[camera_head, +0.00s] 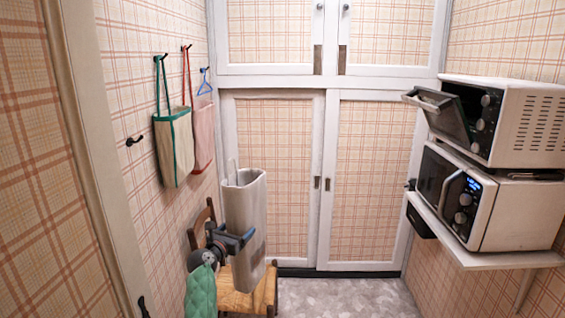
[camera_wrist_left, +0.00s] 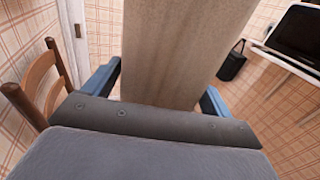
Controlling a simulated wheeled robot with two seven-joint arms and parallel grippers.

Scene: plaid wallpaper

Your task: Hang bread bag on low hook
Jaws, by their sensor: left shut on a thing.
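A tall beige bag (camera_head: 245,215), taken to be the bread bag, stands upright in the air above the chair, with a pale strap end at its top. My left gripper (camera_head: 236,240) is shut on its lower part. In the left wrist view the bag (camera_wrist_left: 185,45) fills the space between the blue fingers. A bare dark hook (camera_head: 135,140) is on the left wall, lower than the hooks bearing bags, and left of the held bag. Another dark hook-like piece (camera_head: 143,306) shows at the bottom edge, partly cut off. My right gripper is out of view.
A green-trimmed bag (camera_head: 173,150), a pink bag (camera_head: 203,138) and a blue hanger (camera_head: 205,82) hang on the left wall. A wooden chair (camera_head: 255,298) stands below the held bag. A green quilted item (camera_head: 201,292) is near my wrist. Ovens stand on a right shelf (camera_head: 480,258).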

